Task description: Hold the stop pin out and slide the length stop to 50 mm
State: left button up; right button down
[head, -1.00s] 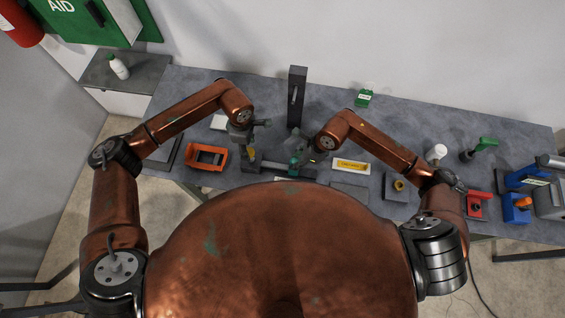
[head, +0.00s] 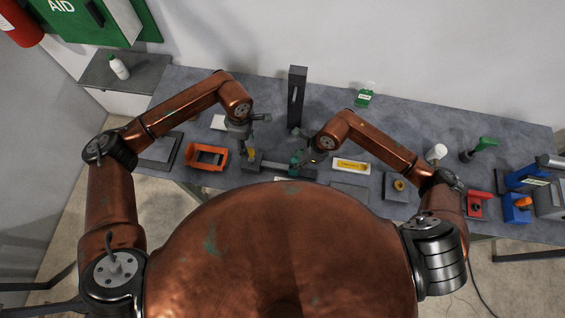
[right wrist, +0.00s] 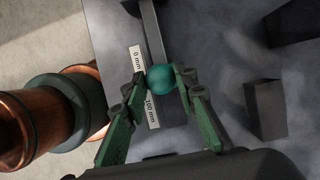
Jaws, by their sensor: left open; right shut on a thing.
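My right gripper (head: 303,159) is over the dark rail (head: 283,171) on the bench. In the right wrist view its green fingers (right wrist: 161,80) are shut on a round teal knob (right wrist: 160,80), one on each side. The knob hides what is under it, so I cannot tell whether it belongs to the stop pin or the length stop. A white scale strip (right wrist: 136,64) marked 0 mm and 100 mm runs beside the rail; the knob lies between the two labels. An olive block (head: 251,155) sits at the rail's left end. My left gripper (head: 258,130) is open and empty above that end.
An orange frame (head: 194,155) lies left of the rail. A tall dark slotted post (head: 296,97) stands behind it. A yellow-marked white tray (head: 351,165) is to the right, near a dark plate with a brass ring (head: 398,186). Both arms are close together over the rail.

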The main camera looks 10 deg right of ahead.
jog(key=c, duration=1.5)
grip_release()
jog(key=shift+c, duration=0.2)
jog(key=shift+r, duration=0.1)
jog(key=v, duration=0.6)
jog(key=shift+d+r, duration=0.2)
jog(key=shift+r, duration=0.15)
jog(key=shift+r, duration=0.1)
